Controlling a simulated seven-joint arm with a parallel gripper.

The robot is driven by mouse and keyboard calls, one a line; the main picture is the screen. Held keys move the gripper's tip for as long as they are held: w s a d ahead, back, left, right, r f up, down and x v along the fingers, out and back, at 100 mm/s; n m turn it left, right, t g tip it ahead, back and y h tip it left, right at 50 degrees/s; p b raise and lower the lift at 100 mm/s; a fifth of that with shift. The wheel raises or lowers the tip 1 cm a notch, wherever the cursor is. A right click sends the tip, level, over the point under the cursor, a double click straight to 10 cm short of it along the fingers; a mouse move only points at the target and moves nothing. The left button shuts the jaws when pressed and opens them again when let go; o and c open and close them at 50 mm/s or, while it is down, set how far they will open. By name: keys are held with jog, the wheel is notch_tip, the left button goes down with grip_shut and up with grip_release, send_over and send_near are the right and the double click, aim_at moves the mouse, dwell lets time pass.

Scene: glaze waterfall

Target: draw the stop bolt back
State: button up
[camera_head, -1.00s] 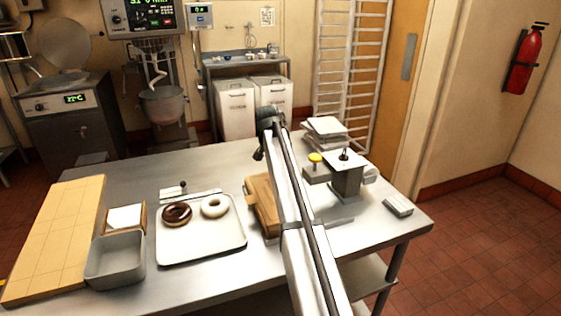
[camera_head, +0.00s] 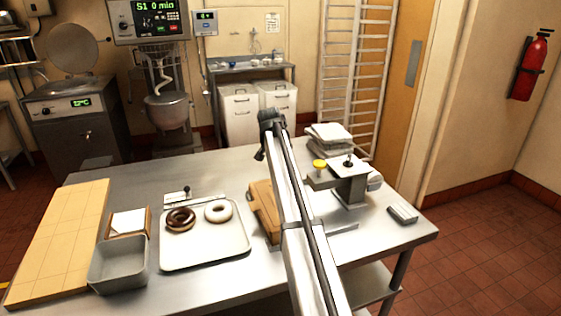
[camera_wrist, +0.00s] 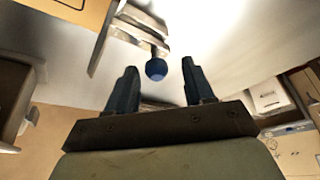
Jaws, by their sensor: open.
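In the wrist view a round blue knob (camera_wrist: 156,69) sits on the end of a short stem from a pale metal fixture (camera_wrist: 132,32); I take this as the stop bolt, but cannot match it surely in the head view. My gripper (camera_wrist: 158,71) is open, its two dark fingers either side of the knob in the picture. I see no contact, and how deep the knob lies between the fingers is unclear. In the head view my arm crosses the table and its fingers are not clearly visible.
On the table (camera_head: 250,290) are a white tray (camera_head: 207,258) with a chocolate and a white doughnut, a grey bin (camera_head: 118,268), a tiled board (camera_head: 60,240), a wooden block (camera_head: 264,205), a small bar with dark knob (camera_head: 187,191), and a grey stand (camera_head: 350,185) with a yellow knob.

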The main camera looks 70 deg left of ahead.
jog(key=v, duration=1.3)
jog(key=shift+r, duration=0.4)
jog(key=shift+d, duration=0.1)
